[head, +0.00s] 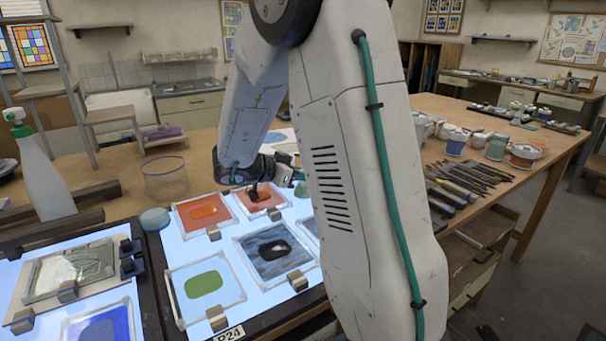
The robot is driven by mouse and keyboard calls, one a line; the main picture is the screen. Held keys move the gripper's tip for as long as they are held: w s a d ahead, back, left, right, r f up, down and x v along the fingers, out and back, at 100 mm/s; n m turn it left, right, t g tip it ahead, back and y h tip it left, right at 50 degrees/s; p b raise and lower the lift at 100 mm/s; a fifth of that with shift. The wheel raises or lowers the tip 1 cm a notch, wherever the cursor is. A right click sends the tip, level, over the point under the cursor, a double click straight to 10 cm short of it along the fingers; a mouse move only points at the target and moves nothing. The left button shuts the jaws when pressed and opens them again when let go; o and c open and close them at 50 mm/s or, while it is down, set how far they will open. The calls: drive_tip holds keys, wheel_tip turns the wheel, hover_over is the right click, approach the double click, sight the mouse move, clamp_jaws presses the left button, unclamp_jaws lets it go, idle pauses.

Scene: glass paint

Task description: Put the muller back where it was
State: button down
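My gripper (284,178) is at the end of my arm, low over the far right part of the light table. It is small and partly hidden by my own arm, so I cannot tell whether it is open or shut. A dark shape (260,193) shows just below it, over an orange-red pane (270,207); I cannot tell whether this is a finger, a held thing or paint. I cannot identify the muller with certainty. A clear rounded glass shape (92,262) lies on a slab (45,275) at the left.
Panes with orange (203,211), green (203,284) and dark (275,249) patches lie on the lit surface, with small metal blocks around them. A spray bottle (45,180) and a glass jar (166,180) stand at the left. Brushes (470,178) and paint pots (525,152) crowd the right.

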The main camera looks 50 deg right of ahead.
drive_tip(key=shift+f, duration=0.25)
idle(0.5)
drive_tip(key=c, duration=1.2)
unclamp_jaws()
drive_tip(key=shift+o, duration=0.2)
drive_tip(key=shift+v, duration=3.85)
drive_tip(key=shift+w+f, duration=0.1)
